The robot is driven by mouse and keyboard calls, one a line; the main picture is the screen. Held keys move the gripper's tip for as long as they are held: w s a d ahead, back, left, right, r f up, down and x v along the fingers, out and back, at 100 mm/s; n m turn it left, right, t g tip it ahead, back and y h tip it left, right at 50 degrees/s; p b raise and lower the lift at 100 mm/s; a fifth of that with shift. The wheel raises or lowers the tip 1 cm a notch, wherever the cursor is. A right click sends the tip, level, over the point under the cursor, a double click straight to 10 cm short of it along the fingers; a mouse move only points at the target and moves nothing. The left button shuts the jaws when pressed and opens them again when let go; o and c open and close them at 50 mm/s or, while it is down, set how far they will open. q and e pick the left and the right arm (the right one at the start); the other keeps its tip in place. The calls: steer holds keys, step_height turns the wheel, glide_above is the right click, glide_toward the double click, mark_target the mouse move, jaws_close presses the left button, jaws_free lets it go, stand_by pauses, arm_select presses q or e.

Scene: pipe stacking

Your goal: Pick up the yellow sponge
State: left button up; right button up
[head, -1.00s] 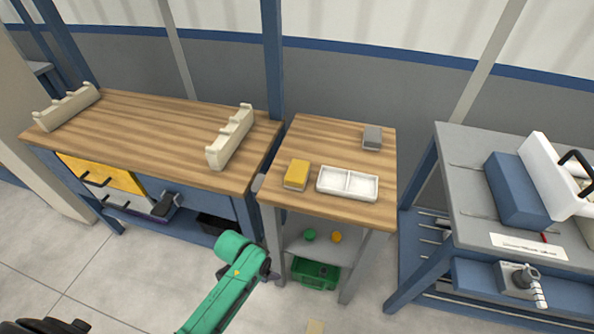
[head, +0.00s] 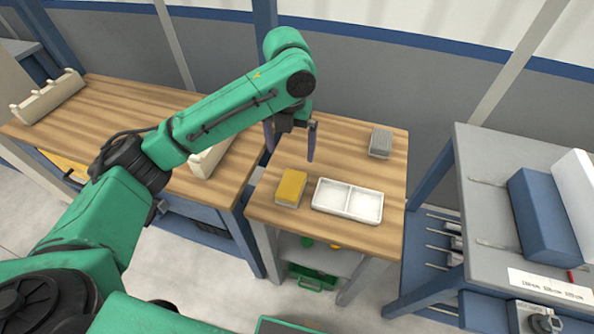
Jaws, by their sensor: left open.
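The yellow sponge (head: 291,188) lies on the small wooden table (head: 340,149), left of a white two-compartment tray (head: 347,201). My left gripper (head: 290,152) is open and empty, with its fingers pointing down. In the picture it is just behind the sponge and apparently above the table; the exact height is hard to tell. Nothing covers the sponge. My right gripper is not in view.
A grey block (head: 380,143) lies at the table's back right. A long workbench (head: 110,115) with cream racks (head: 48,96) stands to the left, one rack partly hidden by my arm. A grey bench with a blue block (head: 543,217) stands to the right.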

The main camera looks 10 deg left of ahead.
arm_select(q)
glide_above(291, 184)
steer(key=f, duration=0.4)
steer(key=f+p, duration=0.1)
steer(key=shift+s+a+f, duration=0.15)
steer(key=shift+s+f, duration=0.2)
steer(key=shift+f, duration=0.05)
steer(key=f, duration=0.4)
steer(key=f+p, duration=0.1)
steer(key=f, duration=0.2)
steer(key=shift+w+d, duration=0.2)
steer(key=shift+w, duration=0.15)
steer(key=shift+f, duration=0.35)
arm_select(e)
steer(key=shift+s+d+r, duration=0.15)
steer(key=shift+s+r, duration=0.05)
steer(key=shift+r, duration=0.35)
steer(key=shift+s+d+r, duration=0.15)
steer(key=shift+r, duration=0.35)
arm_select(q)
steer(key=c, duration=1.3)
steer(key=shift+o, duration=0.2)
steer(key=shift+r, duration=0.1)
step_height(291, 184, up, 20)
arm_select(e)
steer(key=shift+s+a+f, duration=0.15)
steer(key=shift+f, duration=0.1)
